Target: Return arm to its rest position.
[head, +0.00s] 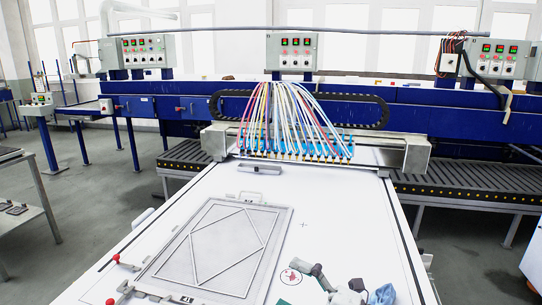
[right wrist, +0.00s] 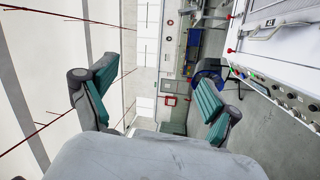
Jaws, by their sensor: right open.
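My right gripper (right wrist: 152,100) shows in the right wrist view, open. Its two grey fingers with teal pads stand wide apart, and nothing is between them. Past the fingers are the wall and grey floor of the hall, in a sideways picture. A white work table (head: 160,232) fills the lower middle of the head view. In the right wrist view, the table's edge with several buttons and knobs (right wrist: 292,97) runs at the upper right, apart from the fingers. My left gripper is not in view.
A grey flat frame (head: 215,245) lies on the table. The nozzle row (head: 295,150) with coloured hoses crosses the table's back. A side table (head: 20,190) stands left.

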